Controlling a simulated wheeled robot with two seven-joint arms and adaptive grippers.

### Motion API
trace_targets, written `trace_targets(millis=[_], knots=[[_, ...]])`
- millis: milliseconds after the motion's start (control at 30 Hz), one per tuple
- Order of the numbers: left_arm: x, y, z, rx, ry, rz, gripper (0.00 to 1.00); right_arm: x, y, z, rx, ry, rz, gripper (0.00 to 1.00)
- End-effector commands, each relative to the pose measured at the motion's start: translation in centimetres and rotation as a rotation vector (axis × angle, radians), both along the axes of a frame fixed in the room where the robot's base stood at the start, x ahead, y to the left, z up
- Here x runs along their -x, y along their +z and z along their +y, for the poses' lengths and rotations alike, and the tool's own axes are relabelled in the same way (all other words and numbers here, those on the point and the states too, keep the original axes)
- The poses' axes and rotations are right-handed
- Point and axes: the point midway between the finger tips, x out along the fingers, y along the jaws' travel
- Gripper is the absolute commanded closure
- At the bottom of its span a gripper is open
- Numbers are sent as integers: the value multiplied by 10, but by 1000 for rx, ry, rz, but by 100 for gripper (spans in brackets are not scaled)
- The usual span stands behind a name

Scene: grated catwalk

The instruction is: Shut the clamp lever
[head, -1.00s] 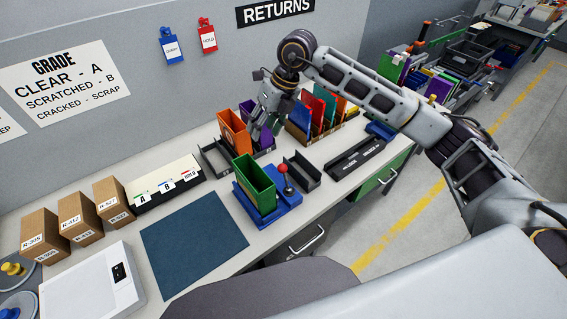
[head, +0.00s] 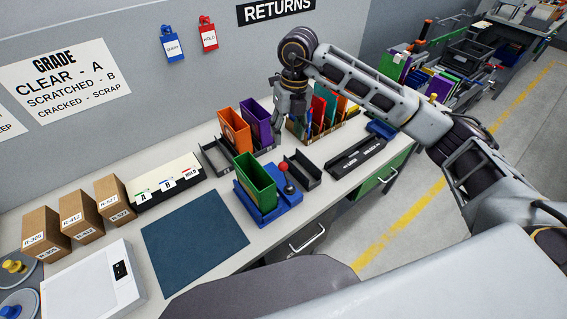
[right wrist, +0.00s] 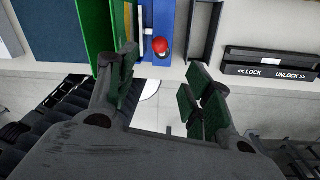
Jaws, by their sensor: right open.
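The clamp lever has a red ball knob (head: 283,167) on a thin stem and stands roughly upright on the right side of a blue fixture (head: 290,199). A green open-topped box (head: 262,190) sits in the fixture, left of the lever. In the right wrist view the red knob (right wrist: 160,47) shows at the top, beyond the fingertips. My right gripper (head: 288,122) hangs behind the fixture, near the purple bin, apart from the lever. Its fingers are spread and empty in the right wrist view (right wrist: 163,64). My left gripper is not in view.
A black bar (right wrist: 268,71) reads "LOCK" left and "UNLOCK" right; it lies right of the fixture. A dark tray (head: 302,170), an orange bin (head: 234,130), a purple bin (head: 257,122) and a folder rack stand close by. The blue mat (head: 195,244) is clear.

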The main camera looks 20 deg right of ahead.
Motion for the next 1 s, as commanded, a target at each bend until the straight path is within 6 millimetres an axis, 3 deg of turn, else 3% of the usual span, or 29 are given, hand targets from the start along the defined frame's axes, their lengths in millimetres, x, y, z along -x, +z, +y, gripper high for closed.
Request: trace_targets(millis=[367, 1000], knots=[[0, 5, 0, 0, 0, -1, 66, 1, -19, 2, 0, 0, 3, 49], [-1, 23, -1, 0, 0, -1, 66, 1, -100, 9, 0, 0, 3, 49]])
